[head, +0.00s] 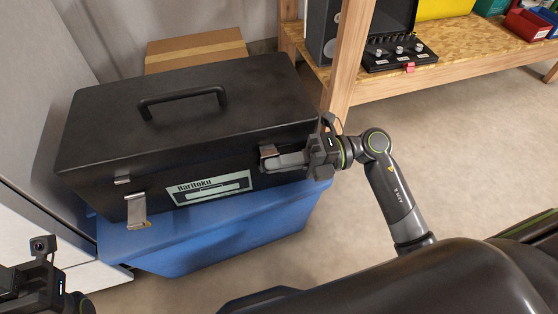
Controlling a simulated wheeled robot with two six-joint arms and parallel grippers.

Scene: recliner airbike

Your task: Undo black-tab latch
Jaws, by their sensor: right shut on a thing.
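A black toolbox (190,112) with a closed lid and a top handle (183,100) sits on a blue bin. On its front left, a metal latch (137,211) hangs down and outward, apart from its catch (122,180) on the lid. On the front right is another metal latch (267,151), largely hidden by my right gripper (283,161). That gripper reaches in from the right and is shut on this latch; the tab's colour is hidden. My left gripper (28,286) is at the bottom left corner, away from the toolbox, with its fingertips not clearly visible.
The blue bin (210,245) stands on the floor against a grey cabinet (30,90) at left. A cardboard box (195,50) is behind the toolbox. A wooden shelf (460,50) with an open black case is at back right.

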